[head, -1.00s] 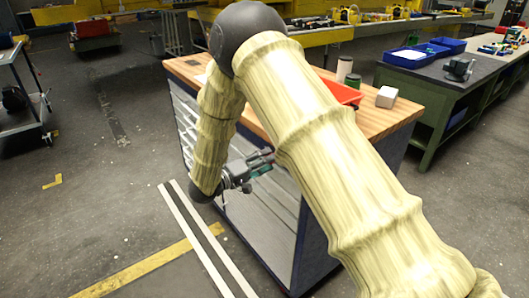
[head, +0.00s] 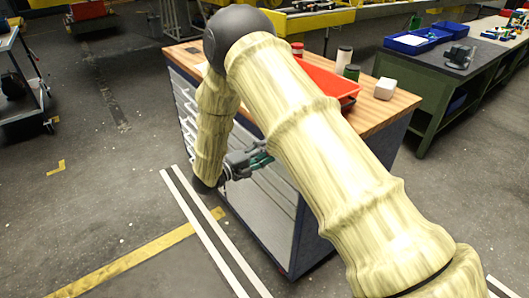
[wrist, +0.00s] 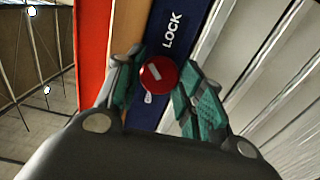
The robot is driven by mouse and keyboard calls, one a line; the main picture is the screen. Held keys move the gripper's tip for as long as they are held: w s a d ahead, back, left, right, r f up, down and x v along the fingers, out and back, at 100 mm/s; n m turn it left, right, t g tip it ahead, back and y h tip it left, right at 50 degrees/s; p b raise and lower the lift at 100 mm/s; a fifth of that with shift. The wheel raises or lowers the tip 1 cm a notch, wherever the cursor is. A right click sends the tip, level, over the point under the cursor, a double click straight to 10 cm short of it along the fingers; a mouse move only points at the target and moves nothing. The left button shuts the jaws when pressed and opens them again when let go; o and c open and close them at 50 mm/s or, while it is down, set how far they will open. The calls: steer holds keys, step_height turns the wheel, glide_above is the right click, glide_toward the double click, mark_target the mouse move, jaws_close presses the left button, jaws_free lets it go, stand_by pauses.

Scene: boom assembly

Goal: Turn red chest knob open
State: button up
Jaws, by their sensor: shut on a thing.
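The red knob (wrist: 158,75) is round with a white mark on its face. It sits on a dark blue strip (wrist: 183,22) of the chest, beside the printed word LOCK. My gripper (wrist: 160,68) is shut on the knob, with a teal-padded finger on either side of it. In the head view my gripper (head: 264,157) is at the drawer side of the chest (head: 312,240), below its wooden top. The knob is hidden there. The lower lettering by the knob is partly covered.
A red tray (head: 322,76), a white block (head: 385,88) and small cans stand on the wooden top. A green bench (head: 440,105) with blue trays is at the right. A cart (head: 25,95) stands at far left.

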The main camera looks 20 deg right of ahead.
steer(key=o, duration=1)
steer(key=shift+a, duration=0.1)
steer(key=v, duration=1.2)
